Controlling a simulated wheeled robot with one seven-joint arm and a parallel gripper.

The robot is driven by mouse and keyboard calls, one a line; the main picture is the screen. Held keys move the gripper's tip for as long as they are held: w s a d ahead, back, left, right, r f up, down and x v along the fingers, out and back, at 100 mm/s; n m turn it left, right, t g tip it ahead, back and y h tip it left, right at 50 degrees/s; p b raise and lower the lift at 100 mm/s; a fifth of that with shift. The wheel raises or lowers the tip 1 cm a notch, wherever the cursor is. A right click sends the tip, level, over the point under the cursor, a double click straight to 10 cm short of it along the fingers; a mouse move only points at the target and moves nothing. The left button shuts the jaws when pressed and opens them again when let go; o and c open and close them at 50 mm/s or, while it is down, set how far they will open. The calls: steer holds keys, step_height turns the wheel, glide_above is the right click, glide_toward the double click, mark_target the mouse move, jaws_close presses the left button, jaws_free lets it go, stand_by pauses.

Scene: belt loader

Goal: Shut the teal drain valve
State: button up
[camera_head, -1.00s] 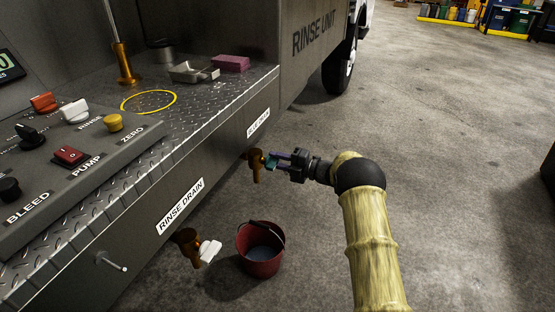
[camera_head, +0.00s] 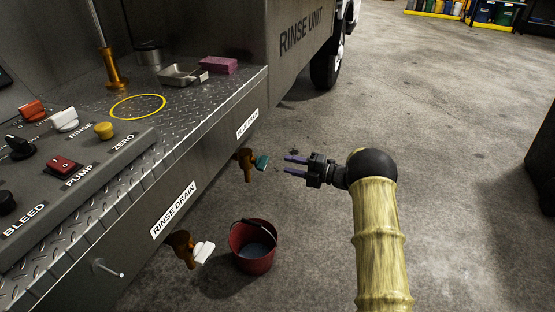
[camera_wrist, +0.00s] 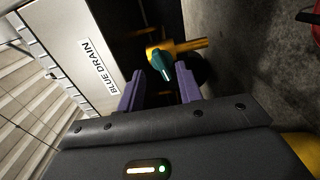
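The teal valve handle (camera_head: 262,162) sits on a brass drain tap (camera_head: 247,165) under the blue drain label (camera_head: 247,123), on the front face of the rinse unit. In the wrist view the teal handle (camera_wrist: 160,64) shows ahead of and between the fingers, with the brass pipe (camera_wrist: 188,46) behind it. My gripper (camera_head: 290,165) is to the right of the handle, apart from it, with its two purple fingers spread and nothing between them. In the wrist view my gripper (camera_wrist: 160,90) also shows open and empty.
A second brass tap with a white handle (camera_head: 203,252) is below the rinse drain label (camera_head: 174,210). A red bucket (camera_head: 252,262) stands on the floor beside it. A control panel (camera_head: 85,150) is at left.

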steer(key=p+v, duration=0.1)
steer(key=v, duration=0.7)
steer(key=shift+d, duration=0.1)
steer(key=w+d+r+m+t+h, duration=0.2)
steer(key=w+r+m+t+h, duration=0.2)
steer(key=r+m+t+h, duration=0.5)
steer(key=s+d+m+g+h, duration=0.25)
steer(key=s+m+h, duration=0.2)
steer(key=m, duration=0.45)
steer(key=s+f+m+g+h, duration=0.1)
steer(key=s+m+g, duration=0.4)
steer(key=s, duration=1.1)
steer(key=s+a+f+m+g+h, duration=0.1)
steer(key=s+m+g, duration=0.4)
steer(key=s, duration=1.2)
steer(key=m+h, duration=0.1)
steer(key=m, duration=0.2)
steer(key=shift+s+a+f+m, duration=0.15)
steer(key=shift+s+f+m, duration=0.1)
steer(key=shift+f+m, duration=0.15)
